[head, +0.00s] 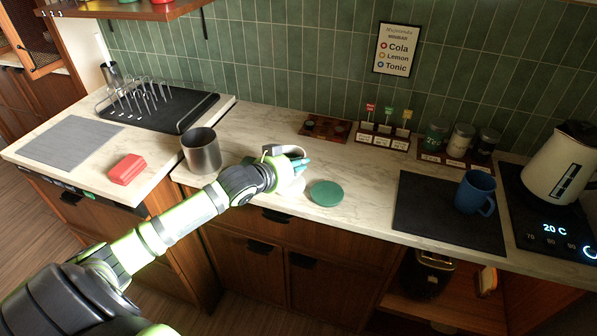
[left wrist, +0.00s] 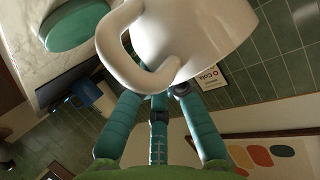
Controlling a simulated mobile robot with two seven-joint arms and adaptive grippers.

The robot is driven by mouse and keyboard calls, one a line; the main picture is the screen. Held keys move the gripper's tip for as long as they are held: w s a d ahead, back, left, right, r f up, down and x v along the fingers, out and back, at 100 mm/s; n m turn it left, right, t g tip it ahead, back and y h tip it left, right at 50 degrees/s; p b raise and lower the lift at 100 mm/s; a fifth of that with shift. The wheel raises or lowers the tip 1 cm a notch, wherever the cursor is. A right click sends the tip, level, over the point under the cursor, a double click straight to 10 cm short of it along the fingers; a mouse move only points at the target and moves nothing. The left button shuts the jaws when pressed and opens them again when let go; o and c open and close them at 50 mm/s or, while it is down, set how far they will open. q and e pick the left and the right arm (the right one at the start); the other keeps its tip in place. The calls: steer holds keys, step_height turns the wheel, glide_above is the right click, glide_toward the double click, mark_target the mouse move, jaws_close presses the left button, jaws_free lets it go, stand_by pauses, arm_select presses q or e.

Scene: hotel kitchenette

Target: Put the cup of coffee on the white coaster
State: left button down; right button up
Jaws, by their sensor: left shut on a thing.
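A white cup (left wrist: 195,35) fills the upper middle of the left wrist view, its handle towards the left. My left gripper (left wrist: 158,95) has its teal fingers at the cup and is shut on it. In the head view my left gripper (head: 298,163) is over the middle counter, and the cup (head: 291,184) shows only as a pale patch, mostly hidden behind my wrist. A green round coaster (head: 327,193) lies just right of it. I cannot make out the white coaster apart from the pale patch, nor coffee inside the cup. My right gripper is not in view.
A steel canister (head: 201,151) stands left of my forearm, near a red block (head: 126,168). A blue mug (head: 475,191) stands on a dark mat (head: 425,214) at right, beside a white kettle (head: 562,163). Counter between green coaster and mat is clear.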

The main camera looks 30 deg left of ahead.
arm_select(q)
steer(key=shift+s+f, duration=0.1)
steer(key=shift+f, duration=1.45)
steer(key=c, duration=1.3)
jaws_free()
steer(key=shift+f, duration=0.1)
steer(key=shift+o, duration=0.2)
steer(key=shift+s, duration=0.15)
steer(key=v, duration=1.2)
